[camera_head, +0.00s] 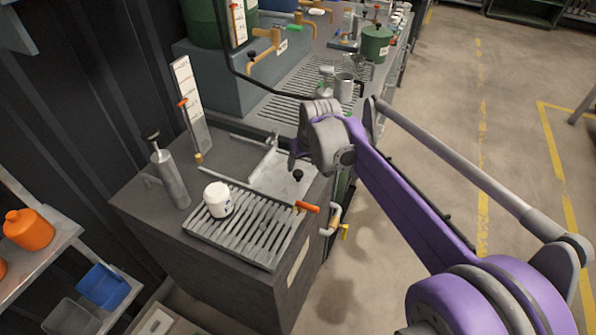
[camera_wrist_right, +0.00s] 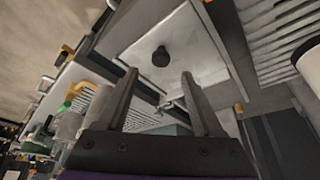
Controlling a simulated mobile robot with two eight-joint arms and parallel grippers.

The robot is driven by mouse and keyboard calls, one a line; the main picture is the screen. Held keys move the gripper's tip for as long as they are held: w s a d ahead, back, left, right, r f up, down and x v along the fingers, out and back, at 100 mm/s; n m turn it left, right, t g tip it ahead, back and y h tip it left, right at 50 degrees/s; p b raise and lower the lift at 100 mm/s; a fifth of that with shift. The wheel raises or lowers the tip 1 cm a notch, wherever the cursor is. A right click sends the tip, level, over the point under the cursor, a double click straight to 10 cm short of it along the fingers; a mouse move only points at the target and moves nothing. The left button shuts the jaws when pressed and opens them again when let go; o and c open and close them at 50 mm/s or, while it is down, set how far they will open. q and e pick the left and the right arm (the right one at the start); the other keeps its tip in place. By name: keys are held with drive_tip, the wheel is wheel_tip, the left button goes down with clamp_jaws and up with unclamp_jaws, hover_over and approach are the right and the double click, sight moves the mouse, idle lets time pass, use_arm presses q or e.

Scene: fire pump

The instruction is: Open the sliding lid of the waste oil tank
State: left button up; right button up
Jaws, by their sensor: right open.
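The waste oil tank (camera_head: 230,262) is a dark grey box with a slatted grate (camera_head: 245,235) on top. Its sliding lid (camera_head: 268,172) is a pale metal plate behind the grate, with a small black knob (camera_head: 298,175). The plate appears to cover its part of the top. In the right wrist view the lid (camera_wrist_right: 200,62) and knob (camera_wrist_right: 161,56) lie just beyond the fingertips. My right gripper (camera_wrist_right: 159,76) is open and empty, its fingers pointing toward the knob, apart from it. In the head view the wrist partly hides the lid's right side. My left gripper is not in view.
A white canister (camera_head: 218,199) stands on the grate. A metal hand pump (camera_head: 170,178) and a level gauge (camera_head: 190,105) stand at the left. An orange-handled lever (camera_head: 306,207) sits near the right edge. Cups and taps stand behind. The floor at right is clear.

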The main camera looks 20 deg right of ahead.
sight(298, 173)
drive_tip(key=x, duration=0.6)
drive_tip(key=shift+f, duration=0.15)
drive_tip(key=shift+c, duration=0.2)
clamp_jaws()
drive_tip(key=shift+w+a, duration=0.1)
idle(1.0)
